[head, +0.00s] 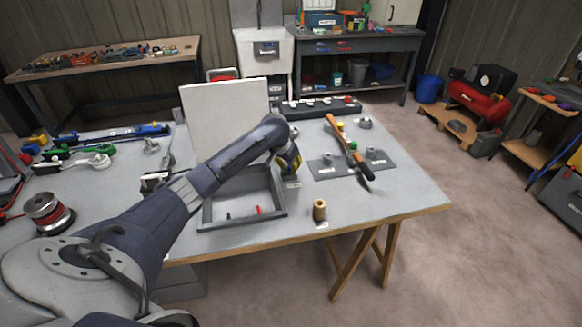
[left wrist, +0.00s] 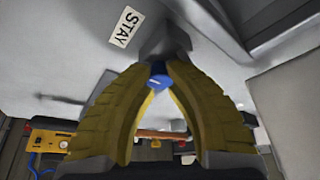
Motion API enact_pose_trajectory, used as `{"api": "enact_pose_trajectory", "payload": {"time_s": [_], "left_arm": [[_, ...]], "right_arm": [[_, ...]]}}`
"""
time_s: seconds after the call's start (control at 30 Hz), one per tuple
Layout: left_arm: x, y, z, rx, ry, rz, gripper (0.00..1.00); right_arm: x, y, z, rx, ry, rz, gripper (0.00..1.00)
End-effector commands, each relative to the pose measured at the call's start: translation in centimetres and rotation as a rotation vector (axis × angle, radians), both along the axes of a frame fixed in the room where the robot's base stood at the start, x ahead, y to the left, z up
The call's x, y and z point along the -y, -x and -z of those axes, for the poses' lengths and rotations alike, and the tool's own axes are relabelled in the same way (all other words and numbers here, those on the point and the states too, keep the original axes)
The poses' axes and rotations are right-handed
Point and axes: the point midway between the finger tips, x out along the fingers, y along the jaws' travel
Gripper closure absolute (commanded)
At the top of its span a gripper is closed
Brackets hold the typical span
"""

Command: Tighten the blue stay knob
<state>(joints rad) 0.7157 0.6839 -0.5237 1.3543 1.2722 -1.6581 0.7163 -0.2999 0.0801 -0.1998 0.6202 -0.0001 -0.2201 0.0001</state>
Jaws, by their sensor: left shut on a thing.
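The blue stay knob (left wrist: 157,84) shows in the left wrist view, between the yellow fingertips and against a grey bracket (left wrist: 165,40). A white label reading STAY (left wrist: 126,27) is on the grey surface beside it. My left gripper (left wrist: 158,70) is shut on the knob, with a finger on each side. In the head view my left gripper (head: 290,161) is at the right side of the upright white panel (head: 222,122), and the knob is hidden behind it. My right gripper is not in view.
A grey open frame (head: 243,222) lies on the bench in front of the panel. A tan cylinder (head: 319,209) stands near the front edge. A brown-handled tool (head: 345,146) lies over a grey plate (head: 326,170) to the right. The front right corner is clear.

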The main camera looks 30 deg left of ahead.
Motion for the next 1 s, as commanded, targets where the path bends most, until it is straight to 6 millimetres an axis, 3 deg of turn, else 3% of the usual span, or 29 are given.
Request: {"api": "enact_pose_trajectory", "payload": {"time_s": [1.0], "left_arm": [[-0.23,-0.3,-0.14,0.003,0.001,0.961,1.0]], "right_arm": [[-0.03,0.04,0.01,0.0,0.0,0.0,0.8]]}}
